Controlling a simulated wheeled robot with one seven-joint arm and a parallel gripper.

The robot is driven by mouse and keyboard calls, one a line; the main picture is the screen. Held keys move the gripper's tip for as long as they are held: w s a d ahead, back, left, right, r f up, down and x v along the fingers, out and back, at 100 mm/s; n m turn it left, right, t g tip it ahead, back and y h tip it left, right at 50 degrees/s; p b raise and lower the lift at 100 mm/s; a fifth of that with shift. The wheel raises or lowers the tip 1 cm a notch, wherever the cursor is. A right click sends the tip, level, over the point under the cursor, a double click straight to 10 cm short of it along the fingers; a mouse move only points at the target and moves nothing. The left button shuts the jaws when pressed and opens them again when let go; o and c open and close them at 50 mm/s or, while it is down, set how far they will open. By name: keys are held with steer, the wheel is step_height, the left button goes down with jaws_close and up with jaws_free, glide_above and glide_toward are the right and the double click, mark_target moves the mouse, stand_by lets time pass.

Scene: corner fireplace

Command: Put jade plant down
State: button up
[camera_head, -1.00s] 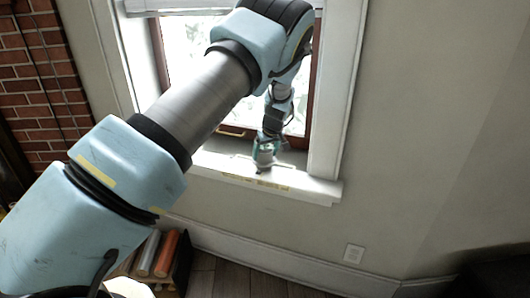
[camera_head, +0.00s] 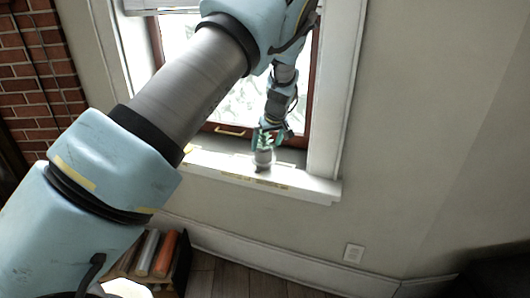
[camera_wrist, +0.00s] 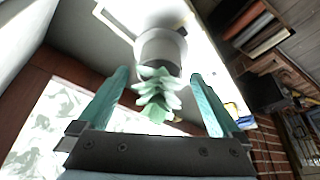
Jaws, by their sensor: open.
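The jade plant (camera_head: 264,157) stands upright in a pale round pot on the white windowsill (camera_head: 225,167). In the wrist view its green leaves (camera_wrist: 156,88) and pale pot (camera_wrist: 161,48) lie just beyond the fingertips. My gripper (camera_head: 267,137) is just behind and above the plant in the head view. In the wrist view my gripper (camera_wrist: 157,77) is open, with one teal finger on each side of the leaves and a gap to both. The pot's base appears to rest on the sill.
The window frame (camera_head: 340,90) rises close to the right of my arm. A window handle (camera_head: 230,130) is behind the sill. A brick wall (camera_head: 40,85) is at the left.

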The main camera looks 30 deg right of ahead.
steer(key=v, duration=0.7)
steer(key=shift+b, duration=0.4)
steer(key=a+r+g, duration=0.2)
steer(key=a, duration=2.4)
steer(key=s+a+g, duration=0.1)
steer(key=s+a, duration=1.3)
steer(key=a, duration=0.5)
steer(key=shift+s+r+m, duration=0.25)
steer(key=shift+m, duration=0.05)
step_height(320, 180, up, 3)
steer(key=p, duration=0.3)
